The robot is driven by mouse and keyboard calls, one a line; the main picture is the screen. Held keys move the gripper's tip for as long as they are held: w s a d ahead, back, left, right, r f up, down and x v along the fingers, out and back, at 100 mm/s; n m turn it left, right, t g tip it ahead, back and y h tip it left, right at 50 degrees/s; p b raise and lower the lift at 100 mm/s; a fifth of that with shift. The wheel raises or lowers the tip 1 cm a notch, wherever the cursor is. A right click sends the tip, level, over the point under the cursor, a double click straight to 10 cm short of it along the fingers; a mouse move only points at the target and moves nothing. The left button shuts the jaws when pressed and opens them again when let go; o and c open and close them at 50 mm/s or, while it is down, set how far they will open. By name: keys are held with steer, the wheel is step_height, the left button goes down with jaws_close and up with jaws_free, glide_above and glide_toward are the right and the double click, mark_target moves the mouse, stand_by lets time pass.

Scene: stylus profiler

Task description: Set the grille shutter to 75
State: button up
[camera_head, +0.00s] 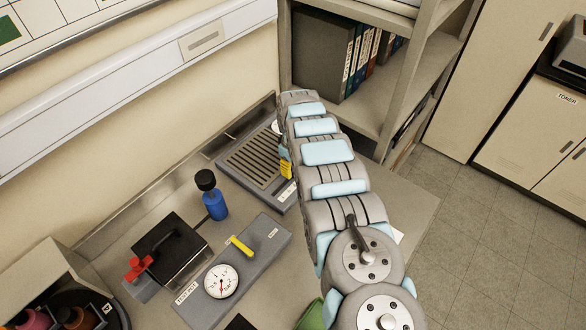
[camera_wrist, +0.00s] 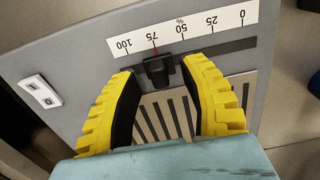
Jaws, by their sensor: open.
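The grille shutter's black slider knob (camera_wrist: 158,70) is in the wrist view, at the left part of its dark slot. A white percent scale (camera_wrist: 182,33) runs beside the slot, upside down in this view, from 100 at left to 0 at right. A thin red pointer line above the knob meets the scale at about the 75 mark. My gripper (camera_wrist: 161,65) is open, with its yellow fingers on either side of the knob and small gaps visible. In the head view the slatted grille panel (camera_head: 254,161) lies left of my arm, which hides its scale and knob.
A white rocker switch (camera_wrist: 40,91) sits on the panel at left. In the head view, a blue bottle (camera_head: 216,205), a grey box with a dial gauge (camera_head: 222,281) and a yellow lever (camera_head: 240,245), and a black box (camera_head: 168,248) stand nearby. Shelves (camera_head: 425,75) rise behind.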

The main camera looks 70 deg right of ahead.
step_height(320, 180, up, 11)
steer(key=shift+r, duration=0.15)
stand_by(0.6)
stand_by(0.5)
